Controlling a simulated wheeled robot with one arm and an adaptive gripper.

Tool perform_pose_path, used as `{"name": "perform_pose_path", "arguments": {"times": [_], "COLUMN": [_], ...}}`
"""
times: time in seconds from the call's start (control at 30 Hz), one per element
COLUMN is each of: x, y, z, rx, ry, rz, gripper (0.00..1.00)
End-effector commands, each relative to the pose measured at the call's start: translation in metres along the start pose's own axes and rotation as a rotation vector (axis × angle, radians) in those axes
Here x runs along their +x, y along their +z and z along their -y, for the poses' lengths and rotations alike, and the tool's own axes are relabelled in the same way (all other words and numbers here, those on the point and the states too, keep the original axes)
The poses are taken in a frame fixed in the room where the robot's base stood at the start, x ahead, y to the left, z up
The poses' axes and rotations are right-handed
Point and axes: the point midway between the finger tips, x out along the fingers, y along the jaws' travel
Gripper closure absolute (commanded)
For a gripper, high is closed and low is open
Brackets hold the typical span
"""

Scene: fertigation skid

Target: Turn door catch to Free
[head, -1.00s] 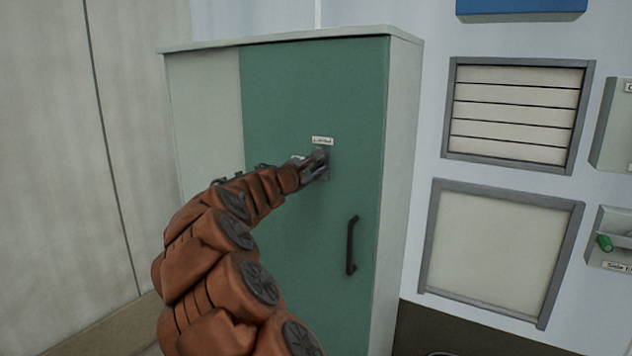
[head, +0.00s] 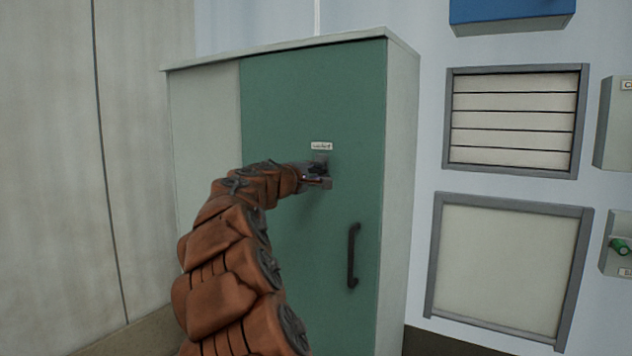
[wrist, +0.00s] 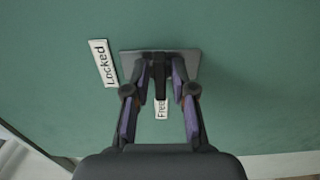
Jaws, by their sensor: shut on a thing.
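The green cabinet door (head: 300,240) carries a door catch on a grey plate (wrist: 187,62). The catch's dark lever (wrist: 159,82) lies between the fingers of my gripper (wrist: 160,70), which is shut on it. In the wrist view the lever points down the picture toward the "Free" label (wrist: 161,110), partly framed by the fingers. The "Locked" label (wrist: 103,63) is left of the plate there. In the head view my gripper (head: 321,180) is at the catch, just below a small white label (head: 321,146); it hides much of the catch.
A dark vertical handle (head: 353,255) is on the door below and right of the catch. A louvred panel (head: 513,120) and a framed blank panel (head: 508,265) are on the wall to the right.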

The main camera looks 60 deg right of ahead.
Motion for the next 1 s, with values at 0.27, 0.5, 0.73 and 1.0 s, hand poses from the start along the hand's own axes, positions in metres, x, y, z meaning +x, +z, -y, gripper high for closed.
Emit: {"name": "perform_pose_path", "arguments": {"times": [0.27,0.5,0.73,1.0], "x": [-0.0001,-0.0001,-0.0001,-0.0004], "y": [-0.0008,-0.0006,-0.0004,-0.0002], "z": [0.0007,0.0004,0.0002,0.0002], "rx": [0.035,0.036,0.036,0.035], "ry": [-0.001,-0.001,-0.001,0.000], "rz": [-0.001,-0.001,0.000,0.000], "gripper": [1.00,1.00,0.62,0.62]}}
